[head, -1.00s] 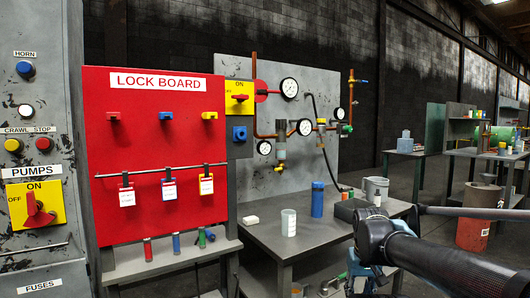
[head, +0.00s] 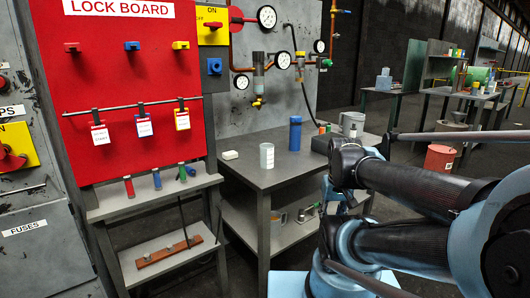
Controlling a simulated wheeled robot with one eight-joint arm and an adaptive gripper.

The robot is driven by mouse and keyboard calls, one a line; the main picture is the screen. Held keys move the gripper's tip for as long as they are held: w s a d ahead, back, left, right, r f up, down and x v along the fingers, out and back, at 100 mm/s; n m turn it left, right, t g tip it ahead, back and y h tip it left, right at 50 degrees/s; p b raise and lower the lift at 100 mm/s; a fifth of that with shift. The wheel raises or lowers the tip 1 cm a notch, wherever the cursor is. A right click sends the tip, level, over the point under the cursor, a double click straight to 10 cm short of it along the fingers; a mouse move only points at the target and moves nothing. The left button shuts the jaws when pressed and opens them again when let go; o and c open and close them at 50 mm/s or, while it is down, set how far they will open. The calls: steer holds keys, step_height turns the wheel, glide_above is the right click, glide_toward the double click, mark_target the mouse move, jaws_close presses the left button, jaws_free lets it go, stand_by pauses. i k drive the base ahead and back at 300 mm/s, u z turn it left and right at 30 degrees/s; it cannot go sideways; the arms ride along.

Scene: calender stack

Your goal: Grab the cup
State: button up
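A pale, whitish cup (head: 267,156) with faint marks on its side stands upright near the front left of the grey metal table (head: 262,178). Nothing touches it. My folded arm (head: 400,180) fills the right side of the head view, to the right of the cup and apart from it. I cannot make out my gripper's fingers in this view.
A grey pot (head: 352,122) stands at the table's back right. The red lock board (head: 130,90) rises at left. Gauges and pipes are behind.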

mark_target(267, 150)
steer(key=u, duration=1)
steer(key=k, duration=1.3)
steer(key=z, duration=0.35)
steer(key=i, duration=1)
steer(key=u, duration=0.05)
